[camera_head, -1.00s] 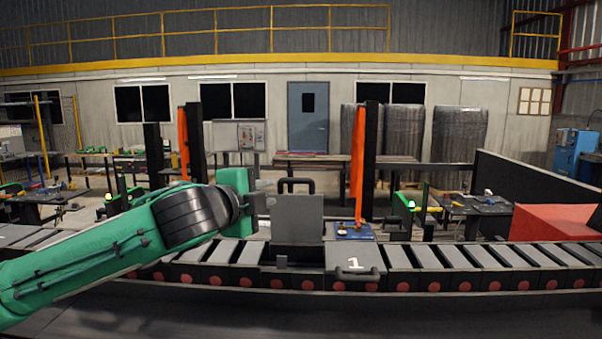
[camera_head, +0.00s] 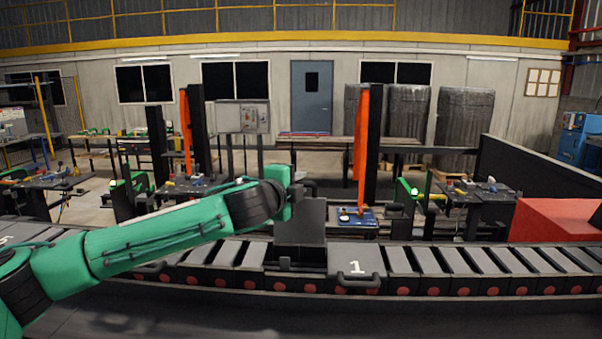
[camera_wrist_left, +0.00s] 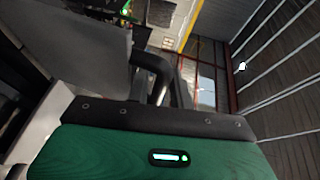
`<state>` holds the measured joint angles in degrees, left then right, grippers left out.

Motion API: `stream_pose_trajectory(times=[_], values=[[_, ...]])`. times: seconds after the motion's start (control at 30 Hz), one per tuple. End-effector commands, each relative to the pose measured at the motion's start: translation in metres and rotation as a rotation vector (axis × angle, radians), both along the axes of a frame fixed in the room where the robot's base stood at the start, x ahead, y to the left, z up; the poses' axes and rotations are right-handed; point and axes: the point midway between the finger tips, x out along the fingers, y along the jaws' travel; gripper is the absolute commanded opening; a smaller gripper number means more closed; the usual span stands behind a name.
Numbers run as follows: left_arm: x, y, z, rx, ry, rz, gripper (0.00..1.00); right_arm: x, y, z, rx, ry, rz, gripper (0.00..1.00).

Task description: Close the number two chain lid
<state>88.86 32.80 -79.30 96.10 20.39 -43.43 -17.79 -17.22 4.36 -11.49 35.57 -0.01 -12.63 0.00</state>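A grey chain lid (camera_head: 302,228) stands upright, open, on the drag chain; its number is not visible. Its dark handle (camera_head: 306,186) is at the top, partly hidden by my left gripper (camera_head: 297,194). My left gripper is at the upper edge of this lid, beside the handle; I cannot tell whether it touches. In the left wrist view the lid (camera_wrist_left: 85,48) and its handle (camera_wrist_left: 150,76) are close in front of the gripper body; the fingers are not clear. The lid marked 1 (camera_head: 357,258) lies flat just to the right. My right gripper is not in view.
The drag chain (camera_head: 450,262) runs across the view, with flat slats and red discs. A blue tray (camera_head: 357,217) with small items is behind it. An orange strip (camera_head: 361,158) hangs by a black post. A red block (camera_head: 552,220) is at the right.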

Motion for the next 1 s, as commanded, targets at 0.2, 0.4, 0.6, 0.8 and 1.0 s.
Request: stream_pose_trajectory(times=[0.2,0.4,0.6,0.8,1.0], values=[[0.0133,-0.0057,-0.0019,0.000,0.001,0.000,0.22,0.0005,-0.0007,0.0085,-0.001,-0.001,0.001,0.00],[0.0147,-0.0059,-0.0029,0.001,0.001,0.001,0.22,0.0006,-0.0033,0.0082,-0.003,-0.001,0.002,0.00],[0.0145,-0.0059,-0.0028,0.000,0.001,0.000,0.01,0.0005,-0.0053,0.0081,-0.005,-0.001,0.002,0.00],[0.0144,-0.0058,-0.0029,0.000,0.001,0.000,0.00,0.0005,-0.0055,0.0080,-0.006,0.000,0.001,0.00],[0.0102,-0.0060,-0.0037,-0.001,0.001,-0.001,0.00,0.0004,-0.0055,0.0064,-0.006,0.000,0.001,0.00]])
